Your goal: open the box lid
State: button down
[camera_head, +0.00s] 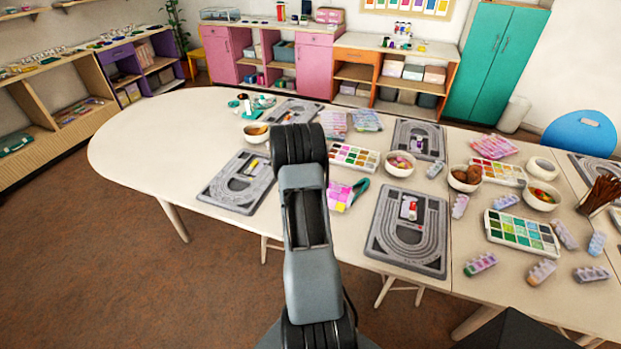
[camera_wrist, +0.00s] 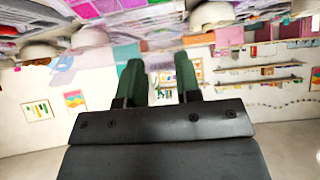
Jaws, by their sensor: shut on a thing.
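Shallow white compartment boxes of coloured beads lie on the table: one near my arm (camera_head: 354,157), a large one at the right (camera_head: 522,234) and one behind it (camera_head: 498,174). I cannot tell which one the task means. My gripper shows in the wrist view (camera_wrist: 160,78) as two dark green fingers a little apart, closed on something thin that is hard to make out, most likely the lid. A pale see-through panel (camera_wrist: 80,68) shows beside the left finger. In the head view my arm hides the gripper and what it holds.
Grey bead boards (camera_head: 408,232) lie on the pale table (camera_head: 140,155). Bowls (camera_head: 399,164), small bead cases (camera_head: 481,264) and a pink-and-yellow item (camera_head: 345,194) crowd the surface around my arm. The table's left end is clear.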

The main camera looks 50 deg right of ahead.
jog(key=c, duration=1.1)
grip_release()
jog(key=v, duration=1.4)
jog(key=shift+p, duration=0.35)
